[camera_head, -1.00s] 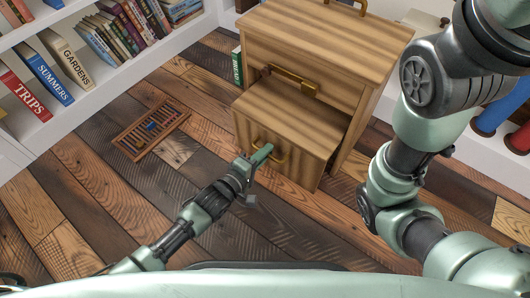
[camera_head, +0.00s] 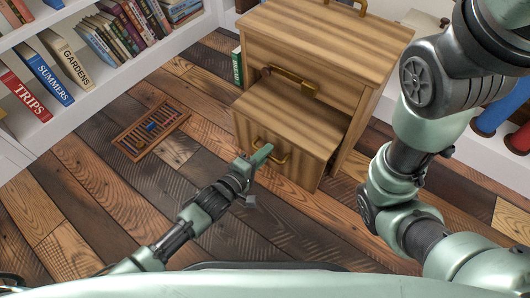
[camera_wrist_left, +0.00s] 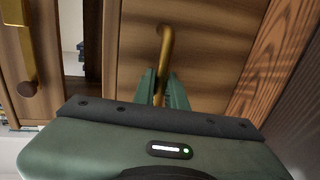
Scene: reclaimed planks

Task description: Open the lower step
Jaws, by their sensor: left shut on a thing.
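The lower step (camera_head: 290,118) is a wooden drawer-like block that stands out from the front of a striped wooden cabinet (camera_head: 325,45). A brass handle (camera_head: 283,154) is on its front face; the handle also shows in the left wrist view (camera_wrist_left: 165,45). My left gripper (camera_head: 262,155) is at this handle. In the left wrist view its green fingers (camera_wrist_left: 160,88) are shut on the brass handle, one on each side of the bar. My right arm shows at the right, but its gripper is not in view.
A second brass handle (camera_head: 290,82) is on the cabinet above the step. A slatted wooden tray (camera_head: 150,130) lies on the plank floor at left. A white bookshelf (camera_head: 90,70) stands at upper left.

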